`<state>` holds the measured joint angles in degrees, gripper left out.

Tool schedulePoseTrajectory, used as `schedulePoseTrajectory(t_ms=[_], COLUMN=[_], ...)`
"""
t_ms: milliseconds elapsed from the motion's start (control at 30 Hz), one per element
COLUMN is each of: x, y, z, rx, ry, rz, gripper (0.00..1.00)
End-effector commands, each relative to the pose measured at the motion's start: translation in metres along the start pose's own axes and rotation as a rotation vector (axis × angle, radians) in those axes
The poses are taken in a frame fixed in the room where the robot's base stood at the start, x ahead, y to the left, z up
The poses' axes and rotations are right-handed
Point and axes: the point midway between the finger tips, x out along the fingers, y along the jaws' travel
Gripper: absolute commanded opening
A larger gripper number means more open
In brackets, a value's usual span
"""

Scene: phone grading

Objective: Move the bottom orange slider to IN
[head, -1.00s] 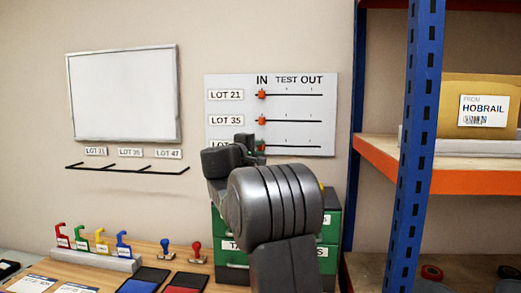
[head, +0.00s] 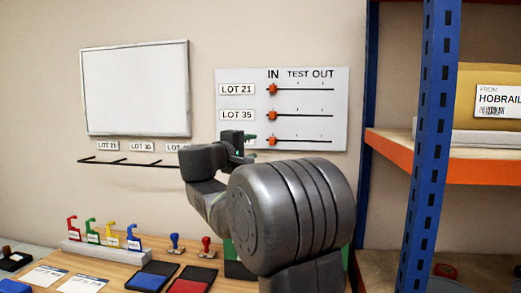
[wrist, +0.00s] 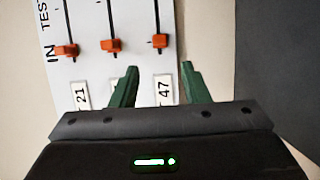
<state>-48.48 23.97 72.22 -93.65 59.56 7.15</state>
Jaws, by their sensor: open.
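The white slider board (head: 338,110) hangs on the wall with rows LOT 21, LOT 35 and a bottom row. The bottom orange slider (head: 272,141) sits at the left, IN end of its line, below the other two orange sliders. In the wrist view the board is turned, and the bottom slider (wrist: 160,41) is the rightmost, above the 47 label. My gripper (head: 249,147) is open, just left of the bottom slider and hiding its row label. In the wrist view its green fingers (wrist: 159,68) flank the 47 label, with the slider beyond their tips and no contact visible.
The upper sliders (head: 272,89) and (head: 272,115) also sit under IN. A blue rack post (head: 436,130) and shelf (head: 400,155) stand to the right. A whiteboard (head: 136,88) and hook rail (head: 125,163) are left. Stamps and ink pads lie on the desk below.

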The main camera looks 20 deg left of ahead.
Motion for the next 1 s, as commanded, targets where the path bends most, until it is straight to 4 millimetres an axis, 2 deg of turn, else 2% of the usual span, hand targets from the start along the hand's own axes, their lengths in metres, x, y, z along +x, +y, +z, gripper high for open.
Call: schedulePoseTrajectory(t_ms=[33, 200, 600, 767, 867, 1000], x=[-0.011, -0.030, -0.036, -0.031, -0.020, 0.005], y=[-0.001, -0.001, 0.000, 0.000, 0.001, 0.002], z=[-0.001, -0.001, 0.000, 0.000, 0.001, 0.001], rx=[0.000, 0.000, 0.000, 0.000, 0.000, 0.000], ry=[0.003, 0.002, -0.001, -0.002, -0.003, -0.006], rz=[0.000, -0.001, -0.001, -0.001, -0.001, 0.000], gripper=[0.42, 0.42, 0.42, 0.42, 0.42, 0.42])
